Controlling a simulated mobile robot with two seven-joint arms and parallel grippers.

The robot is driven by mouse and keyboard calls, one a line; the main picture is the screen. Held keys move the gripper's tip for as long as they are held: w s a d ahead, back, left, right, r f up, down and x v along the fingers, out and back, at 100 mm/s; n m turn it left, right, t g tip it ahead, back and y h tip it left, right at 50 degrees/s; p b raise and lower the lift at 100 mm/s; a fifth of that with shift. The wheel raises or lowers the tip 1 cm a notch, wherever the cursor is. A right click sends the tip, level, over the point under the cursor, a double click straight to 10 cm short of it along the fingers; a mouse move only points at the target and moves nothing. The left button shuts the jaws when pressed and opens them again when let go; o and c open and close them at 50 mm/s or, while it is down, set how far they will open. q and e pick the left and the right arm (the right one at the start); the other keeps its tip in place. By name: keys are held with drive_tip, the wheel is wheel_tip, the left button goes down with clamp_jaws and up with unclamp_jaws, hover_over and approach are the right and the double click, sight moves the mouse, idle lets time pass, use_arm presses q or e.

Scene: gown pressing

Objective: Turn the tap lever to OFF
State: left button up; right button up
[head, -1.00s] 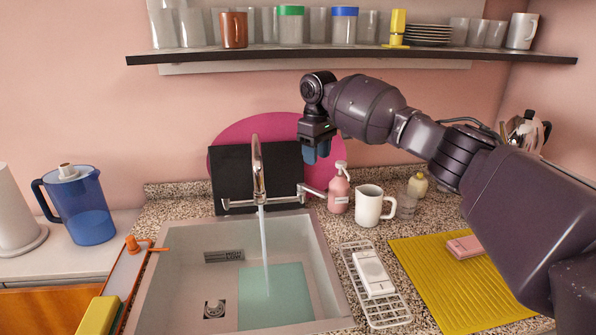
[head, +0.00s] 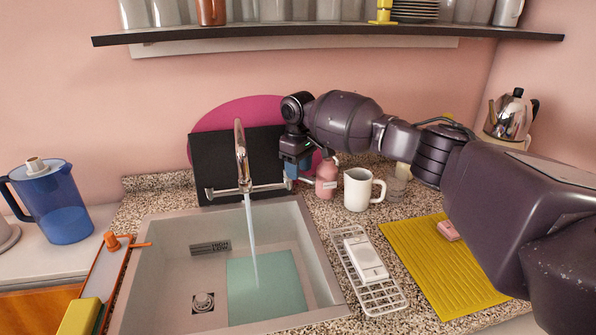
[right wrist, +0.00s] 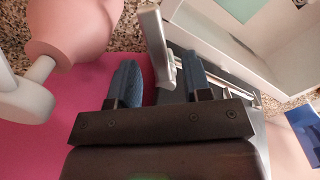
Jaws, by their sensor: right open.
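The metal tap (head: 242,160) stands at the back of the sink, and water (head: 251,235) runs from its spout. Its lever is at the right end of the tap bar, mostly hidden behind my right gripper in the head view. In the right wrist view the grey lever (right wrist: 156,45) shows between my two blue fingertips, closer to the right one; I cannot tell whether it touches. My right gripper (head: 297,171) is open and pointing down around the lever; it also shows in the right wrist view (right wrist: 160,82). My left gripper is out of view.
A pink soap bottle (head: 327,181) stands close to the right of my gripper, with a white mug (head: 357,190) beyond it. A black board (head: 215,158) and a magenta disc (head: 240,112) lean behind the tap. A shelf (head: 330,31) runs above.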

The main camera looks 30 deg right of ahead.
drive_tip(key=shift+f, duration=0.4)
clamp_jaws()
